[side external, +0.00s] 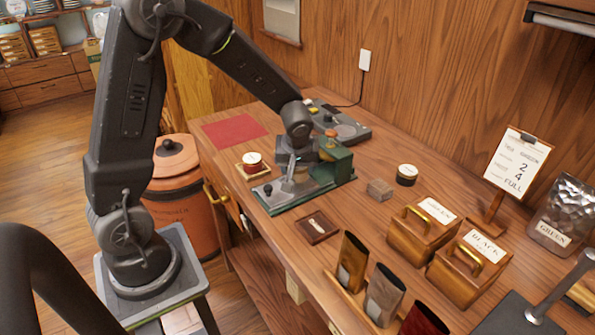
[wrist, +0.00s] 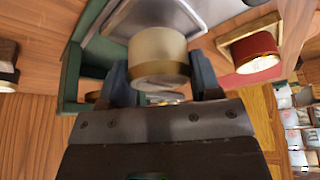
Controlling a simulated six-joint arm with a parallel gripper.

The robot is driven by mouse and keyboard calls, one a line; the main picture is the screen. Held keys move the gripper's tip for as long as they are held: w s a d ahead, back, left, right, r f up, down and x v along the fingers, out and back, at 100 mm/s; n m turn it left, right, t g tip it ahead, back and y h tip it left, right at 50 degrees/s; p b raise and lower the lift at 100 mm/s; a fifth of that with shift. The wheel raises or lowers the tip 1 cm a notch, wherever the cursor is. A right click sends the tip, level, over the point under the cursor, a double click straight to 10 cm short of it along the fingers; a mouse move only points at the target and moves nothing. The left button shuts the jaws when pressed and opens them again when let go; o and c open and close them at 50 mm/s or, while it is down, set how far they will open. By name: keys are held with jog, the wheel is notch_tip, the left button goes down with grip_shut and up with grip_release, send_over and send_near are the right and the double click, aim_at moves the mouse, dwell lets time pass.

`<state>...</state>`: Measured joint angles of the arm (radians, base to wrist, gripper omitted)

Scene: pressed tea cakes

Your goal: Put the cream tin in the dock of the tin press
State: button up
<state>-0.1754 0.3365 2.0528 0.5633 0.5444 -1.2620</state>
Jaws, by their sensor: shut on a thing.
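My gripper (wrist: 160,80) is shut on the cream tin (wrist: 158,52), a pale round tin with a brass-coloured band, held between both fingers in the wrist view. In the side view my gripper (side external: 292,160) is over the green tin press (side external: 338,170), and the arm hides the cream tin. The press's green frame (wrist: 70,82) and a grey metal part of it lie behind the tin in the wrist view. The dock is not clearly visible, and I cannot tell whether the tin touches the press.
A red tin (side external: 253,162) sits on a small wooden tray (side external: 243,170) left of the press. A dark tin (side external: 407,174), a small block (side external: 380,189) and labelled wooden boxes (side external: 422,230) stand to the right.

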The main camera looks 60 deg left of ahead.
jog(key=shift+f, duration=0.95)
jog(key=shift+f, duration=0.1)
jog(key=o, duration=0.9)
jog(key=v, duration=1.2)
jog(key=s+d+r+m+t+h, duration=0.1)
jog(key=s+d+r+m, duration=0.1)
jog(key=s, duration=0.3)
jog(key=s+d+r+m+t+h, duration=0.1)
jog(key=s+d+r+m, duration=0.2)
jog(key=s+d+m, duration=0.1)
jog(key=s+d+r+m+t+h, duration=0.1)
jog(key=s+d+r+m, duration=0.1)
jog(key=s+m, duration=0.3)
jog(key=shift+s+d+r+h, duration=0.15)
jog(key=shift+s+d+r, duration=0.1)
jog(key=shift+s, duration=0.35)
jog(key=shift+s+d+r+h, duration=0.15)
jog(key=shift+s+r, duration=0.05)
jog(key=shift+s, duration=0.35)
